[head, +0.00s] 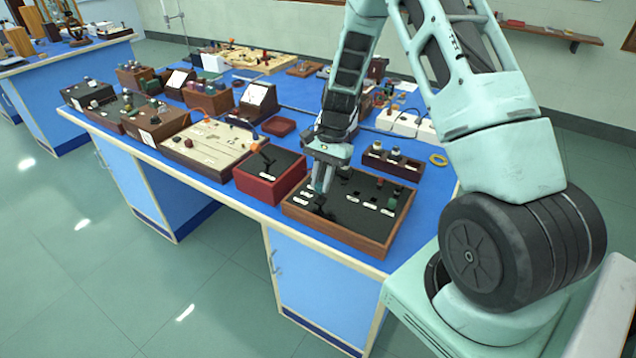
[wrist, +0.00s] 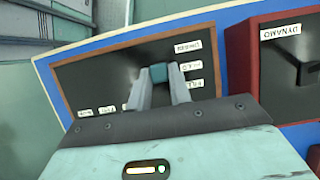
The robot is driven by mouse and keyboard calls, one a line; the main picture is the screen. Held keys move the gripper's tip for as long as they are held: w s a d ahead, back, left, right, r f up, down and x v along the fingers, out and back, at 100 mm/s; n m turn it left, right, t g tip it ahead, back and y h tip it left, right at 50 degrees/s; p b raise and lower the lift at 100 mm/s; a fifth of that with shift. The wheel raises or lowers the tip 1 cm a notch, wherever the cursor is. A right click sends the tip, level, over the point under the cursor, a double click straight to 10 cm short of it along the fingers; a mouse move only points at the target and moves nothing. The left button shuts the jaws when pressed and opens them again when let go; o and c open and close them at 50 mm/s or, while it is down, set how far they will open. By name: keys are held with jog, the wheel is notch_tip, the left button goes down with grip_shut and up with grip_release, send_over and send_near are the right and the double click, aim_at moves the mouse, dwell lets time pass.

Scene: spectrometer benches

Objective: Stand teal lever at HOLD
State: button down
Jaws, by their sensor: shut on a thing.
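The teal lever (wrist: 158,73) shows as a small teal block between my fingertips in the wrist view. My gripper (wrist: 160,78) is shut on it, and its fingers hide the lever's lower part. The lever rises from a dark panel (wrist: 110,75) with a wooden frame. Three white labels stand in a column just right of the lever; the middle one, which seems to read HOLD (wrist: 191,66), is roughly level with it. Its exact tilt cannot be told. In the head view my gripper (head: 321,188) reaches down onto the panel's left part, hiding the lever.
A red box marked DYNAMO (wrist: 280,28) with a black lever stands close beside the panel; it also shows in the head view (head: 268,190). A wooden holder with knobs (head: 392,163) stands behind the panel. Many instruments crowd the blue bench left and behind.

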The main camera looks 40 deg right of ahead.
jog(key=shift+w+d+y, duration=0.1)
jog(key=shift+d+y, duration=0.25)
jog(key=shift+y, duration=0.15)
jog(key=c, duration=1.3)
grip_release()
jog(key=b+v, duration=0.1)
jog(key=v, duration=0.7)
jog(key=b+v, duration=0.1)
jog(key=v, duration=0.8)
jog(key=shift+w+d+r, duration=0.1)
jog(key=shift+w+d, duration=0.05)
jog(key=shift+w, duration=0.1)
